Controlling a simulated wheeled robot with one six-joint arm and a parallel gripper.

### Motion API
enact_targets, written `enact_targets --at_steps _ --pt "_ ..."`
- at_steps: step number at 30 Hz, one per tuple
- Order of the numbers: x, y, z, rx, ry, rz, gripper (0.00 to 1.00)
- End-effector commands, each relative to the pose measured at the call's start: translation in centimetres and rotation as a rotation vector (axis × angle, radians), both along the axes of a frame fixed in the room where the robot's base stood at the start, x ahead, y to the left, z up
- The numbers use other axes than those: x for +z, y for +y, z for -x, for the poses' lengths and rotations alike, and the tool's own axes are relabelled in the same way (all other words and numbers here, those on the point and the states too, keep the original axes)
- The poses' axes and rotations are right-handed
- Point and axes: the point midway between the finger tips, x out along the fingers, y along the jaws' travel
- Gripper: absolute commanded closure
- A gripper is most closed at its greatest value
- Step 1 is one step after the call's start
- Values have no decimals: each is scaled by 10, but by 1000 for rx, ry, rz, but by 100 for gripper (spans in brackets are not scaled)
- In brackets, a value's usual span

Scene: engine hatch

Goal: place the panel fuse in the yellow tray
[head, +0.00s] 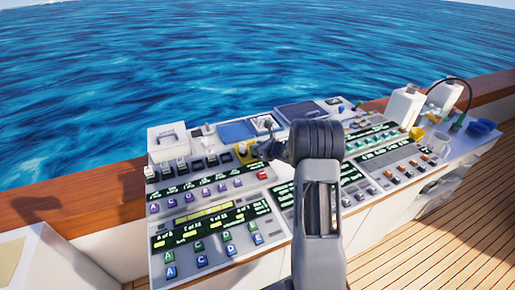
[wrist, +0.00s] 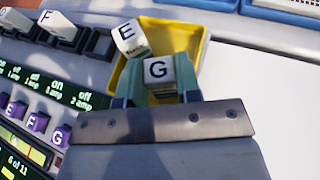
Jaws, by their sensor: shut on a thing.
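My gripper (wrist: 155,82) is shut on a white fuse block marked G (wrist: 160,69), its teal fingers on either side of the block. The held block is in front of the yellow tray (wrist: 199,52) in the wrist view; I cannot tell whether it touches the tray. Another white block, marked E (wrist: 128,37), is tilted at the tray's left side. In the head view, my gripper (head: 262,152) is beside the yellow tray (head: 241,155) at the back of the console, and the held block is hard to make out.
White blocks, one marked F (wrist: 57,25), stand in a row of dark sockets left of the tray. Purple lettered keys (wrist: 38,122) and a green-lit display lie nearer. A blue tray (head: 237,131) and a white case (head: 167,138) stand at the back. Bare white surface (wrist: 265,85) lies right of the tray.

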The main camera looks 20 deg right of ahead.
Motion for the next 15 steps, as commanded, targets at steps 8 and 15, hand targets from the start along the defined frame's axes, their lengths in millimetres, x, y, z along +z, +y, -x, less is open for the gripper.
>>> enact_targets --at_steps 8,15 --pt "0 0 0 0 0 0 44" --pt "1 0 0 0 0 0 43"
